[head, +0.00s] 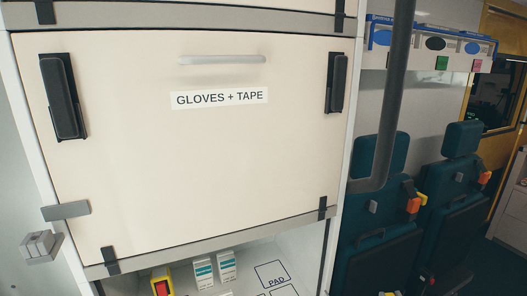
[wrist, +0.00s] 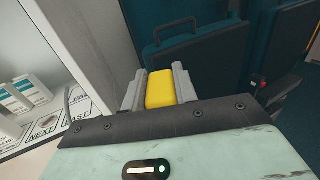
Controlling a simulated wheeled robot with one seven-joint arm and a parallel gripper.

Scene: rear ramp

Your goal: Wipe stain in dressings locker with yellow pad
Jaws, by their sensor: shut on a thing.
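My gripper (wrist: 160,88) is shut on the yellow pad (wrist: 161,90), which sits between its two grey fingers in the wrist view. The gripper is outside the open lower compartment (head: 300,245), with the compartment at its left in the wrist view. In the head view the compartment shows below the closed upper door, with a marked outline reading PAD (head: 273,275) on its floor. No label reading dressings is visible, and no stain can be made out. My gripper is not visible in the head view.
White and teal boxes (head: 227,266) and a yellow and red item (head: 160,281) stand in the compartment. The closed GLOVES + TAPE door (head: 180,150) is above. A dark grab rail (head: 393,100) and teal seats (head: 375,220) are at right. Floor outlines read NEXT (wrist: 43,125) and LAST.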

